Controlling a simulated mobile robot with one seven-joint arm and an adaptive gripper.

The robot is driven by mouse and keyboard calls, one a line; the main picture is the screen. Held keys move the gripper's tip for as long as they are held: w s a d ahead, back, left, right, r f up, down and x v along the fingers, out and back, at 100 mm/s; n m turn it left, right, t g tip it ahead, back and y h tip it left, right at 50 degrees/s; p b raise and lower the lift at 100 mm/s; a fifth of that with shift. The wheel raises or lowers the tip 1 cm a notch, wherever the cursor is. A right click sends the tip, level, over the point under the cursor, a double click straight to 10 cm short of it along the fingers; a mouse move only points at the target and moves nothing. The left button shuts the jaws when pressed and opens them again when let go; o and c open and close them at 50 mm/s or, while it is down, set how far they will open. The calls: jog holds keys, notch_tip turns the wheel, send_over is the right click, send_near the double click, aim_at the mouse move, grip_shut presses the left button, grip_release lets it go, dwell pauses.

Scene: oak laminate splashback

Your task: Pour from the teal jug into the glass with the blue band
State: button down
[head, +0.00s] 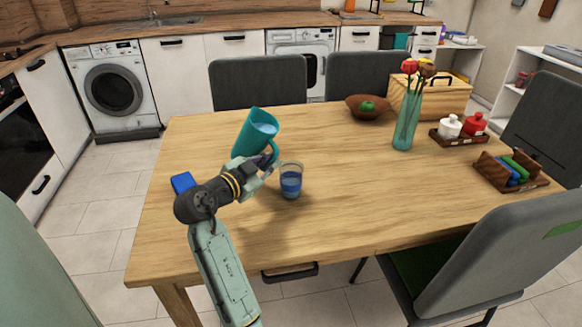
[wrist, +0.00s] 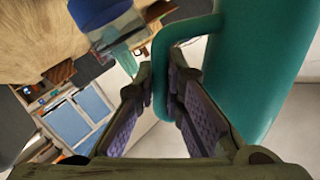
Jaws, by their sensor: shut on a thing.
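The teal jug (head: 250,140) is held above the table, tilted with its mouth toward the upper right; pale blue liquid shows inside the mouth. My gripper (head: 262,166) is shut on the jug's handle; in the wrist view the handle (wrist: 160,75) lies between the finger pads (wrist: 160,95), with the jug body (wrist: 255,70) to the right. The glass with the blue band (head: 291,182) stands upright on the table, just right of my gripper and below the jug's mouth level. It also shows in the wrist view (wrist: 97,14). No stream of liquid is visible.
A blue block (head: 183,183) lies left of my arm. A vase with flowers (head: 406,125), a bowl (head: 366,106), a wooden bread box (head: 432,98) and two trays (head: 510,172) stand further right. The table (head: 340,215) is clear around the glass's right side.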

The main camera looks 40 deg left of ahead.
jog(key=shift+d+r+m+y, duration=0.15)
jog(key=shift+r+m+y, duration=0.15)
jog(key=shift+m, duration=0.2)
dwell(1.1)
jog(key=shift+s+a+r+m+g+y+p, duration=0.1)
jog(key=shift+a+r+m+g+y+p, duration=0.1)
jog(key=shift+a+m+y+p, duration=0.3)
jog(key=shift+s+a+r+m+g+y+p, duration=0.1)
jog(key=shift+m+g+y, duration=0.1)
jog(key=shift+m, duration=0.5)
dwell(2.9)
